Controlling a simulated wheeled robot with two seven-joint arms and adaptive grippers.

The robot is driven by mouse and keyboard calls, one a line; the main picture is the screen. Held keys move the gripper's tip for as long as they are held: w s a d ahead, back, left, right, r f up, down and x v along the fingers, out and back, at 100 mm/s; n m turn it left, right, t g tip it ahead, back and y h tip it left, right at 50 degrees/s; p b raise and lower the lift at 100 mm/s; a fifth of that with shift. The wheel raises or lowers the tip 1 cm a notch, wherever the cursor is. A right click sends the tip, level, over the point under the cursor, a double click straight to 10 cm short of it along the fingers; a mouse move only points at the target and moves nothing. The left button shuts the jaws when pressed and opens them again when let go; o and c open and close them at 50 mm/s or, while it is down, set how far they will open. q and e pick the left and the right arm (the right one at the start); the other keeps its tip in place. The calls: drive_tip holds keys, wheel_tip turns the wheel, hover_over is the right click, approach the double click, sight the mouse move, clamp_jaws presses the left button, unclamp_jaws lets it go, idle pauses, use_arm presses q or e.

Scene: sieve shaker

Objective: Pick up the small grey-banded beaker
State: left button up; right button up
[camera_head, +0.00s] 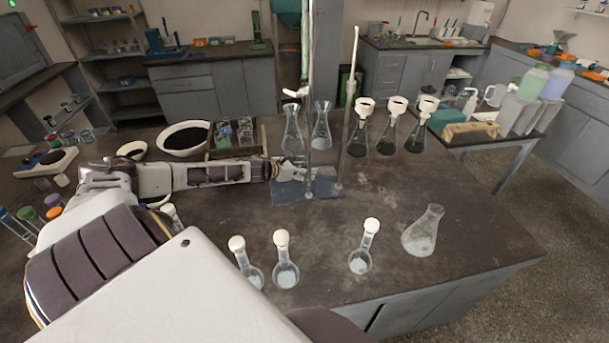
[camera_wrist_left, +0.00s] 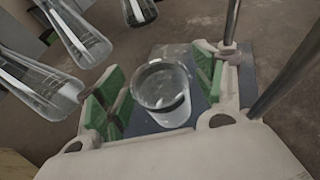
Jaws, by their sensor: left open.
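The small clear beaker (camera_wrist_left: 162,92) stands upright on the blue base plate (camera_wrist_left: 155,120) in the left wrist view. A gap shows between the beaker and at least the right finger. In the head view, my left gripper (camera_head: 288,169) reaches in from the left over the blue base plate (camera_head: 303,190); the beaker is too small to make out clearly there. My right gripper is not in view.
Metal stand rods (camera_head: 345,110) rise from the base plate close to my left gripper. Two clear flasks (camera_head: 292,130) stand just behind it. Several flasks with white tops (camera_head: 387,135) stand to the right. Round-bottomed flasks (camera_head: 286,272) line the front.

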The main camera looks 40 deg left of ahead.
use_arm(q)
drive_tip(key=shift+c, duration=0.2)
drive_tip(key=c, duration=1.1)
drive_tip(key=shift+r, duration=0.15)
